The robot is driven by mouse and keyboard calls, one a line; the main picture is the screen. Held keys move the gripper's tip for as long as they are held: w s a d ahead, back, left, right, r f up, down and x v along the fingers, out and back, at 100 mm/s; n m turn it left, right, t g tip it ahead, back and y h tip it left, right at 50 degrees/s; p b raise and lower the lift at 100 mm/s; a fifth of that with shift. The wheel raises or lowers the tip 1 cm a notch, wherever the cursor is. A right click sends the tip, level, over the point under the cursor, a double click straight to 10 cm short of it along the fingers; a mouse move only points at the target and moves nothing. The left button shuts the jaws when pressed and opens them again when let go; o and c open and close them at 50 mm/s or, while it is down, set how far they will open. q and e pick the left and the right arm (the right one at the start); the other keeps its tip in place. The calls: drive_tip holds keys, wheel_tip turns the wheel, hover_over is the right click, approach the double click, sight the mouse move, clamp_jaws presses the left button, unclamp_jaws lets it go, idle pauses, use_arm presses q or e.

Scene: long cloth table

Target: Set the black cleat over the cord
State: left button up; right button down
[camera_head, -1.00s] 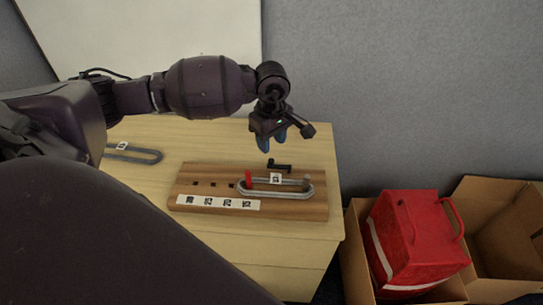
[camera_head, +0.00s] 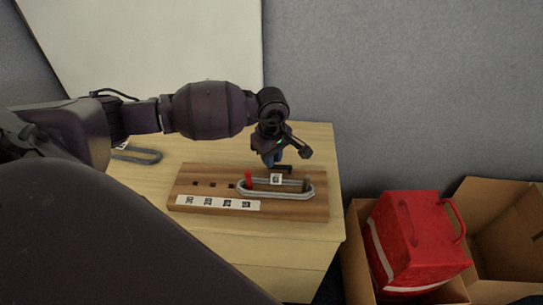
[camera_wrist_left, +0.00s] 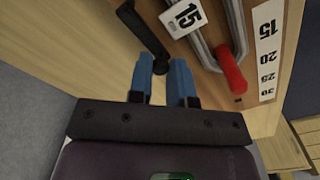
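The black cleat (camera_head: 284,169) lies at the back edge of the wooden board, behind the grey cord (camera_head: 262,196). It also shows in the left wrist view (camera_wrist_left: 142,32) as a dark bar. The cord is a long loop around a red peg (camera_head: 248,179) at its left and a dark post (camera_head: 307,184) at its right. A white "15" tag (camera_wrist_left: 183,17) sits by it. My left gripper (camera_head: 272,160) points down at the cleat's left end. Its blue fingers (camera_wrist_left: 163,64) are apart, with the cleat's near end between or just beyond them; contact is unclear. My right gripper is out of view.
The wooden board (camera_head: 190,172) has several holes and a number strip (camera_head: 218,203). Another grey loop (camera_head: 140,156) lies to the left on the table (camera_head: 215,148). A red bag (camera_head: 415,240) in a cardboard box (camera_head: 355,240) stands right of the table.

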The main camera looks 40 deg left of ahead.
use_arm(q)
clamp_jaws()
